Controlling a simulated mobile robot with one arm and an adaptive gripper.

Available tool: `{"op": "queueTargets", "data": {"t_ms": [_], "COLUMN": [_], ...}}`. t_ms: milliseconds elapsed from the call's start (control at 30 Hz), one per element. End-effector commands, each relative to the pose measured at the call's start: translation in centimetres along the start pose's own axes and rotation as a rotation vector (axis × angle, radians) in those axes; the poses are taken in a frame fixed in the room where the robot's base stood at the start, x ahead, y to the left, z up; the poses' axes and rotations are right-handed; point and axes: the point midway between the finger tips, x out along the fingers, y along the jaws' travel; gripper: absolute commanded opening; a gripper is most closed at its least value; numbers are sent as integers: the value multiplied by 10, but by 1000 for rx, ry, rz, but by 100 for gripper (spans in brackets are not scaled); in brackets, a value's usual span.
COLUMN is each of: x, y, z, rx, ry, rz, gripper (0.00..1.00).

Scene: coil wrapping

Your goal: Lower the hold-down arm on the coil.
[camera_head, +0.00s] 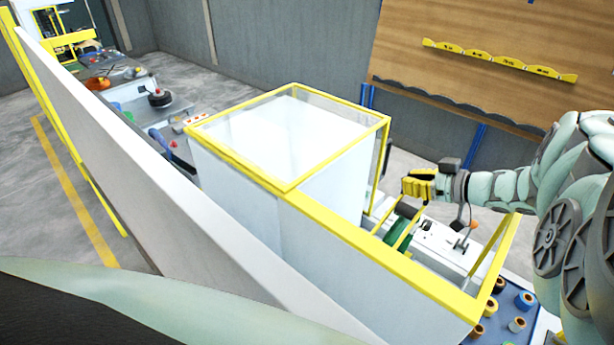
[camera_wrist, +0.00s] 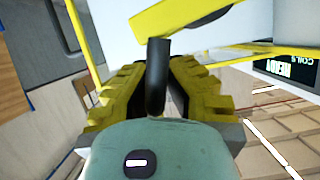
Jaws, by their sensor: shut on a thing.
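My gripper (camera_head: 410,186) is at the right of the head view, above the open end of the yellow-framed machine. In the wrist view its yellow padded fingers (camera_wrist: 157,85) are closed around a black cylindrical handle (camera_wrist: 157,60). The handle's upper end meets a yellow bar (camera_wrist: 185,14), which looks like the hold-down arm. In the head view, thin yellow bars (camera_head: 406,232) run down from near the gripper beside a green rounded part (camera_head: 398,243). I cannot tell whether that green part is the coil, or whether the arm touches it.
A clear-topped box with a yellow frame (camera_head: 340,158) stands left of the gripper. A yellow rail (camera_head: 390,265) runs along the machine's near side. Several small spools (camera_head: 516,324) lie on a blue surface at the lower right.

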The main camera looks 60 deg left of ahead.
Motion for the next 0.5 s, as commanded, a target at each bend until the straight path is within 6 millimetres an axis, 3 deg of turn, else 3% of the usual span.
{"op": "queueTargets", "data": {"t_ms": [67,100,367,500], "x": [1,1,1,1], "y": [-3,-3,-2,-1], "z": [2,2,1,1], "rx": [0,0,0,0], "ry": [-4,-4,-2,-1], "rz": [-8,-8,-5,-4], "gripper": [0,12,39,41]}}
